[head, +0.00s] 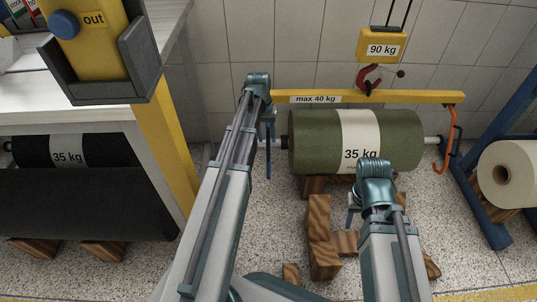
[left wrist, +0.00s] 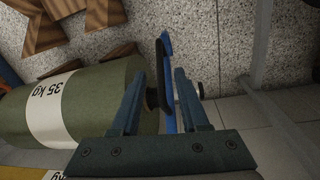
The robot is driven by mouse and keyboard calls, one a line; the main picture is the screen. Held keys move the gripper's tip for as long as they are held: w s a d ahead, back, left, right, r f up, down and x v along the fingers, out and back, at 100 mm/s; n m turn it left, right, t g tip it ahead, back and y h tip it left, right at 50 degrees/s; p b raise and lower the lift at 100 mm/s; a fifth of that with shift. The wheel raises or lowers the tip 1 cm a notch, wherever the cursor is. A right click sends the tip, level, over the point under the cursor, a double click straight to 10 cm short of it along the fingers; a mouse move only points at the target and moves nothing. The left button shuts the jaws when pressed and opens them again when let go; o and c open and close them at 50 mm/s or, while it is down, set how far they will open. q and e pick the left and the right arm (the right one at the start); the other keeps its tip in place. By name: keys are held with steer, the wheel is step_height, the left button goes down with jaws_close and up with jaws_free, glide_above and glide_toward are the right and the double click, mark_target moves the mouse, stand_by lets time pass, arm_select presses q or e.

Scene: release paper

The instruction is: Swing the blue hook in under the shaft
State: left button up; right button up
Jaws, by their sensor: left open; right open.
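The blue hook (head: 268,152) hangs from the left end of the yellow beam (head: 385,97), beside the left end of the shaft (head: 283,140). In the left wrist view the blue hook (left wrist: 168,60) passes between the fingers of my open left gripper (left wrist: 157,85). The shaft runs through the green roll (head: 400,135). An orange hook (head: 452,135) hangs near the shaft's right end (head: 432,140). My right gripper (head: 352,208), partly hidden by its wrist, is open in front of the roll.
A yellow 90 kg hoist (head: 382,46) holds the beam by a red hook (head: 370,78). Wooden blocks (head: 322,240) lie under and before the roll. A blue rack with a cream roll (head: 512,172) stands right. A bench with black rolls (head: 85,205) is left.

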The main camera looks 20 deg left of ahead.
mark_target(268, 145)
arm_select(q)
steer(key=f+b, duration=0.1)
steer(key=f, duration=0.1)
steer(key=f+b, duration=0.4)
steer(key=shift+w+d+f, duration=0.1)
steer(key=shift+d+f, duration=0.15)
steer(key=shift+d, duration=0.05)
jaws_close()
stand_by(1.1)
